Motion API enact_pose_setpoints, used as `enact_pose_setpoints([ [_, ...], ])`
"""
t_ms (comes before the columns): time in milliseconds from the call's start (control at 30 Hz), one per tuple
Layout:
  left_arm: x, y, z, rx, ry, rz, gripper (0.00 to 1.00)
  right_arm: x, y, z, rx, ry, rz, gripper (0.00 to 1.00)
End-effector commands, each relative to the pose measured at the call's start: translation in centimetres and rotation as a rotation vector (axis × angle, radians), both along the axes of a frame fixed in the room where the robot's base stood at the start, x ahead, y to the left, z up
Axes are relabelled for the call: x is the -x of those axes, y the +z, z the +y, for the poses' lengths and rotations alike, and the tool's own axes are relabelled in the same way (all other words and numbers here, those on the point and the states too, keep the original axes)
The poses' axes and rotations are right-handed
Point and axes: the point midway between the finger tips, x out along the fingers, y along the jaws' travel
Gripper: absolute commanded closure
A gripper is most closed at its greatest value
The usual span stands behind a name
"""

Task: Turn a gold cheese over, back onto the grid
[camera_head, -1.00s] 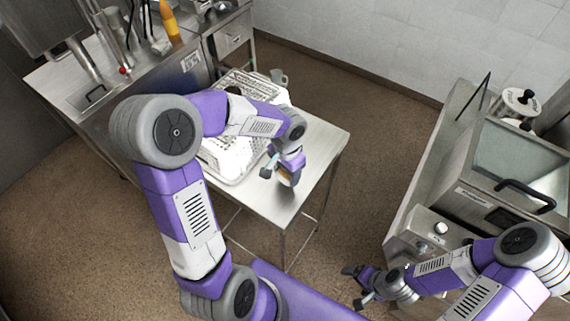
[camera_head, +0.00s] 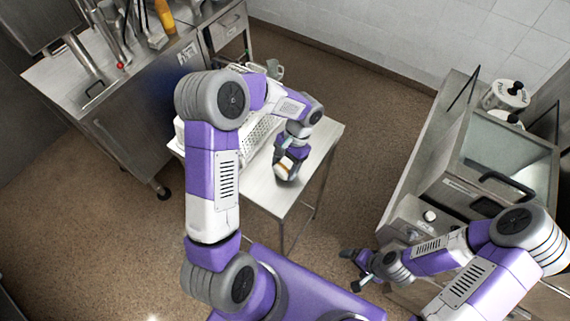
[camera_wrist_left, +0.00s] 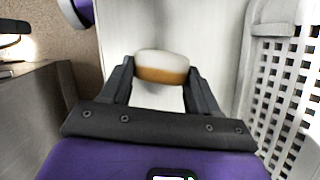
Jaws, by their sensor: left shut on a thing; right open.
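My left gripper (camera_head: 284,166) is shut on a cheese, above the bare right part of the steel table. In the left wrist view the cheese (camera_wrist_left: 162,66) sits between the two fingertips; one part is pale and the part nearer the gripper is a gold-brown band. The perforated basket (camera_wrist_left: 292,90) is at the right of the wrist view, apart from the cheese. In the head view this white basket (camera_head: 258,136) is largely hidden behind my left arm. My right gripper (camera_head: 351,270) is open and empty, far from the table.
The steel table (camera_head: 318,150) has clear surface to the right of the basket. A grey-green jug (camera_head: 273,68) stands behind it.

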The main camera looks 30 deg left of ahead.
Motion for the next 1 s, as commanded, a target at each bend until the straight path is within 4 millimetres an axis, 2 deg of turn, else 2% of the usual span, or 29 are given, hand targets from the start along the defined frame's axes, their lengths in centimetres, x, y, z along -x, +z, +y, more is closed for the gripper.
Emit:
enact_pose_setpoints([
  [467,0.00,-0.82,-0.02,0.001,-0.001,-0.001,0.76,0.01,-0.64,0.01,0.000,0.000,0.000,0.10],
  [500,0.00,-0.74,-0.02,0.001,-0.001,-0.001,0.33,0.00,-0.55,0.00,0.000,0.000,0.000,0.10],
  [633,0.00,-0.70,-0.01,0.000,0.000,-0.001,0.13,0.00,-0.53,0.01,0.000,0.000,0.000,0.10],
  [667,0.00,-0.70,-0.01,0.000,0.000,-0.001,0.10,0.00,-0.53,0.01,0.000,0.000,0.000,0.10],
  [1000,-0.18,-0.30,-0.04,0.000,0.000,-0.002,0.10,0.00,-0.53,0.01,0.000,0.000,0.000,0.10],
])
